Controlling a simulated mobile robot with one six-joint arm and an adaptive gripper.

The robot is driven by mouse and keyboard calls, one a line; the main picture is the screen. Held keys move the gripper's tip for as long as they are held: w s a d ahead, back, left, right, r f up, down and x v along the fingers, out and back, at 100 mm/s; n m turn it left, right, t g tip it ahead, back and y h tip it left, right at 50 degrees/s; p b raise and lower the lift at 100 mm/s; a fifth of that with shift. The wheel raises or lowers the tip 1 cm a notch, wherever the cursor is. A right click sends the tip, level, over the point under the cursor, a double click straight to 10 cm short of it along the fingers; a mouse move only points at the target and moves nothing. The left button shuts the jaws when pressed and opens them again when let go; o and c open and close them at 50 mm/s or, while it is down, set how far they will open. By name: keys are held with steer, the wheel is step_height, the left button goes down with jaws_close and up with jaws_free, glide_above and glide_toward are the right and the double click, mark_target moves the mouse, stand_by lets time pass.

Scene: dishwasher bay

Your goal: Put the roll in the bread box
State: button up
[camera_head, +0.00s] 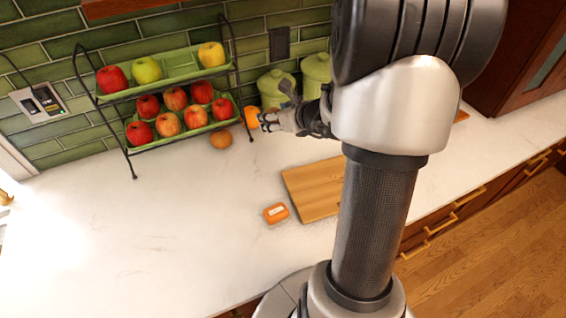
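My gripper (264,121) points left, beside the right end of the fruit rack. A round orange thing (252,117) shows right at its fingertips. I cannot tell whether the fingers hold it or only stand in front of it. I see nothing that is clearly a roll. A round orange-brown thing (221,139) lies on the counter in front of the rack and looks more like a fruit. No bread box can be made out. My arm hides part of the counter on the right.
A two-tier black wire rack (133,175) with green trays holds several apples. Two green lidded canisters (277,84) stand by the tiled wall. A wooden board (312,188) and a small orange labelled block (276,213) lie on the white counter (150,240). The counter's left front is clear.

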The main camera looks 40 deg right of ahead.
mark_target(277, 166)
step_height(277, 166, down, 17)
steer(key=b, duration=0.6)
steer(key=shift+f, duration=0.15)
steer(key=shift+f, duration=0.2)
steer(key=o, duration=0.9)
